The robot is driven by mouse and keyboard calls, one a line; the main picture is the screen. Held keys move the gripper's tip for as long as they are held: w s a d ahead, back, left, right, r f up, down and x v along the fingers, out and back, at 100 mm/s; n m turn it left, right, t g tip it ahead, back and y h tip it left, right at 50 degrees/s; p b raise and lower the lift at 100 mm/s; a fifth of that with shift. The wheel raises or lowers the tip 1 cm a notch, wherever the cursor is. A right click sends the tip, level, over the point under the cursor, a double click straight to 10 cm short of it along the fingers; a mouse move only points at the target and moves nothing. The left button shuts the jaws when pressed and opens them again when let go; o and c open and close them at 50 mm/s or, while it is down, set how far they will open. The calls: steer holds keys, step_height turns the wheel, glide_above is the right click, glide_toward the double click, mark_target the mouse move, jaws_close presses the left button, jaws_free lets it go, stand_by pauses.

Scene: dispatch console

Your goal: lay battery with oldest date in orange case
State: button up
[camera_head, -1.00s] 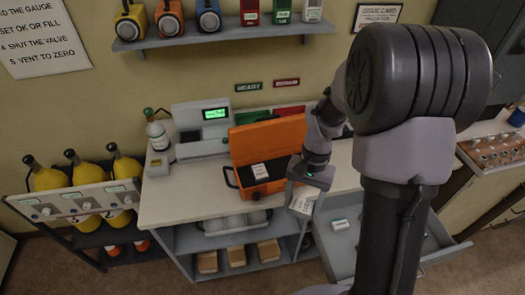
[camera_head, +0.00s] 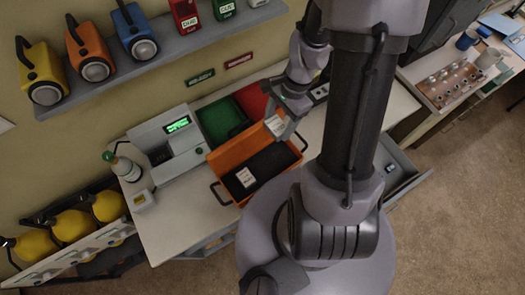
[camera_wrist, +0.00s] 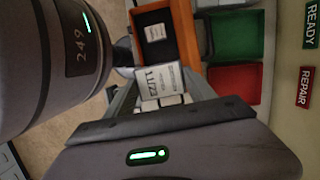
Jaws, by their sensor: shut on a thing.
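The orange case (camera_head: 222,155) lies open on the counter, with a dark inside and a white label (camera_head: 246,176) in it. It also shows in the wrist view (camera_wrist: 185,28). My gripper (camera_head: 285,108) is shut on a battery (camera_head: 275,124), held near the case's back right side. In the wrist view the battery (camera_wrist: 160,78) shows a white label that seems to read 11/23. My gripper (camera_wrist: 162,98) has its fingers on either side of it. Whether the battery is over the case or just beyond its rim I cannot tell.
A green tray (camera_head: 215,118) and a red tray (camera_head: 252,100) lie behind the case. A grey scale-like device (camera_head: 172,140) with a lit display stands left of it. An open drawer (camera_head: 405,180) is at the right, partly hidden by my arm. A shelf of lamps (camera_head: 170,50) hangs above.

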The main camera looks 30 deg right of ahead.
steer(key=b, duration=0.5)
glide_above(272, 162)
steer(key=d, duration=0.1)
step_height(272, 162, down, 20)
steer(key=shift+w+d+r, duration=0.1)
steer(key=shift+w, duration=0.05)
step_height(272, 162, down, 4)
steer(key=shift+f+b, duration=0.1)
steer(key=shift+b, duration=0.65)
steer(key=shift+f, duration=0.15)
steer(key=o, duration=1.2)
steer(key=shift+c, duration=0.2)
steer(key=shift+o, duration=0.3)
